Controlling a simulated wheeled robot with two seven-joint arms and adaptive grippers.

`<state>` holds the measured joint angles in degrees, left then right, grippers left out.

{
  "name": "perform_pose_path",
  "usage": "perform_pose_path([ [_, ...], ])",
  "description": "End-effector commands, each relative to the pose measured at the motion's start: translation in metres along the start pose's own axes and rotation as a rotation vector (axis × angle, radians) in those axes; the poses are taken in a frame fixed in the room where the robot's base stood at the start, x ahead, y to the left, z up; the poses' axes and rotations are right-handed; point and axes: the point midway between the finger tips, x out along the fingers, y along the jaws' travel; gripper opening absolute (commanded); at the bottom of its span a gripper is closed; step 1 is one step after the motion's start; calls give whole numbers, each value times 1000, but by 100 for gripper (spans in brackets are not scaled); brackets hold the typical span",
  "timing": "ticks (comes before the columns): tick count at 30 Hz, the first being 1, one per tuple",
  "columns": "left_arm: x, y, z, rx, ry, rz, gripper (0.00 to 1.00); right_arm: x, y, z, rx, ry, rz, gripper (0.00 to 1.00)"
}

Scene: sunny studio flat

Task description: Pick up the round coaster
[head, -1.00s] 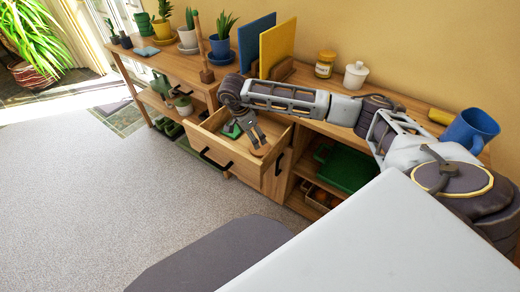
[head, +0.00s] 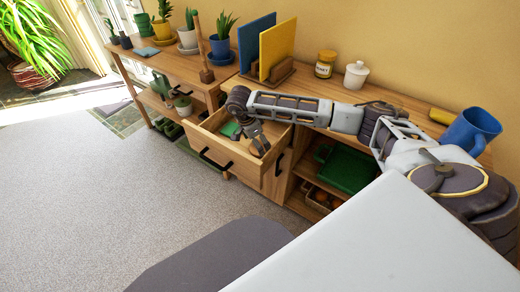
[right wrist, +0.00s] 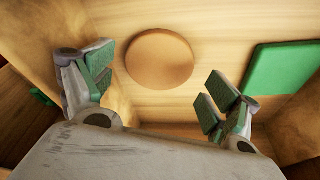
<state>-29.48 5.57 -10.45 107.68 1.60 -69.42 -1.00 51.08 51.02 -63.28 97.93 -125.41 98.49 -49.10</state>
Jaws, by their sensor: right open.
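The round coaster (right wrist: 160,59) is a flat brown disc lying on the pale wooden floor of an open drawer (head: 234,166). In the right wrist view it lies between and beyond the two fingers of my right gripper (right wrist: 160,90), which is open and empty with green pads. In the head view my right gripper (head: 257,140) reaches down into the drawer, and the coaster is hidden or too small to tell. My left gripper is not in view.
A green flat item (right wrist: 277,78) lies in the drawer to the right of the coaster. The drawer walls stand close around my gripper. On the cabinet top are blue and yellow boards (head: 277,48), a honey jar (head: 325,64), a white lidded pot (head: 356,75) and a blue mug (head: 470,132).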

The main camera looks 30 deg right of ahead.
Motion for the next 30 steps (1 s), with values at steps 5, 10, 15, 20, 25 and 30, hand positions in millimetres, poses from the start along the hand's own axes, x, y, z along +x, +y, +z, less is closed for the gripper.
perform_pose_path([
  [5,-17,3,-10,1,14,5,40,21,1,-1,1,0,1,88],
  [10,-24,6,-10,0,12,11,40,28,1,-1,1,0,0,88],
  [15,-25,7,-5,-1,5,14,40,28,1,-2,1,1,0,88],
  [20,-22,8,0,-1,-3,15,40,28,1,-2,1,1,0,88],
  [25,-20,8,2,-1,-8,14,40,28,1,-2,1,1,0,82],
  [30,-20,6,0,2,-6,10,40,28,1,-2,1,1,0,60],
])
